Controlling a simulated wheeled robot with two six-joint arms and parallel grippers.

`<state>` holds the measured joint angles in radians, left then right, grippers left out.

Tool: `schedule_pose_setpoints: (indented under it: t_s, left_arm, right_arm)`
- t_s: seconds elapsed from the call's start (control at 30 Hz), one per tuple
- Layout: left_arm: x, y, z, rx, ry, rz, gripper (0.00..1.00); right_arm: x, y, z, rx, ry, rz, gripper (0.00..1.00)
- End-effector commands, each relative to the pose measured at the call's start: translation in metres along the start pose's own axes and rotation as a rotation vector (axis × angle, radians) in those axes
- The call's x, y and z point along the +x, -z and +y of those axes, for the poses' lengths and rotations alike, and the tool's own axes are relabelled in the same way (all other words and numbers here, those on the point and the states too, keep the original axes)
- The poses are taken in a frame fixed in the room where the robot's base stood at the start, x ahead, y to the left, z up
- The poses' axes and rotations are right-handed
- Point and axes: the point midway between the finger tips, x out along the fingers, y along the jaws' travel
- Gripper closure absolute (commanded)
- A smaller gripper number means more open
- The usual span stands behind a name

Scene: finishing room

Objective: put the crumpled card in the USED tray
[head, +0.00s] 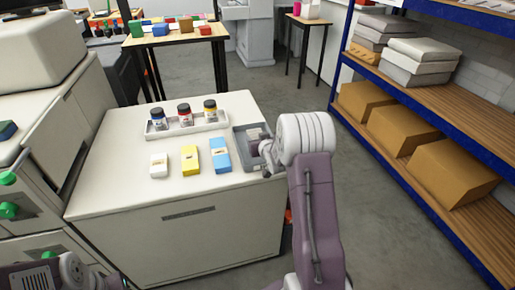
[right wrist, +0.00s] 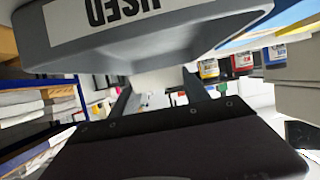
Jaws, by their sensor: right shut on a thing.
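The USED tray (head: 241,162) is grey and shallow, at the right edge of the white cabinet top. My right gripper (head: 262,160) is at the tray's right side in the head view, partly hidden by my own arm. In the right wrist view its two fingers (right wrist: 160,85) are shut on a pale piece, likely the crumpled card (right wrist: 158,78), below the tray in that picture. Whether the card touches the tray cannot be told. My left gripper's fingers are out of view.
White (head: 158,166), yellow (head: 190,160) and blue (head: 220,154) boxes stand left of the tray. Behind them a white holder (head: 158,133) carries three jars. A blue-framed shelf (head: 400,172) with cardboard boxes stands to the right, across clear floor.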

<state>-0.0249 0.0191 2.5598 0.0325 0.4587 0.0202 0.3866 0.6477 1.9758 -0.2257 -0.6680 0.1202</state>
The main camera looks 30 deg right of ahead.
Motion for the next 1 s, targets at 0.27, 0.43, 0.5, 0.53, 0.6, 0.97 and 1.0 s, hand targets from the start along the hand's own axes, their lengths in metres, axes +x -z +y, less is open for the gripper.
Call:
schedule_pose_setpoints:
  t_s: [0.27,0.43,0.5,0.53,0.6,0.97,1.0]
  left_arm:
    - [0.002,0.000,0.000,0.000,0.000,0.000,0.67]
    - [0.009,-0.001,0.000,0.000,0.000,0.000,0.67]
    - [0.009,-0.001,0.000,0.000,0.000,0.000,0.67]
    - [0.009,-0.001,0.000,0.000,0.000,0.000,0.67]
    - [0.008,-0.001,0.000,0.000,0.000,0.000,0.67]
    - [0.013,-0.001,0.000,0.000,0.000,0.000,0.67]
    - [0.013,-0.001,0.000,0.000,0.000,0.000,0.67]
  right_arm:
    - [0.013,-0.006,0.001,0.001,0.000,-0.001,0.84]
    - [0.025,-0.035,0.001,0.001,0.000,-0.004,0.84]
    - [0.027,-0.040,0.001,0.001,0.000,-0.001,0.84]
    - [0.027,-0.040,0.001,0.001,0.000,0.000,0.84]
    - [0.027,-0.038,0.001,0.001,0.000,0.001,0.84]
    - [0.028,-0.044,0.001,0.001,0.000,-0.001,0.30]
    - [0.028,-0.044,0.001,0.001,0.000,-0.002,0.24]
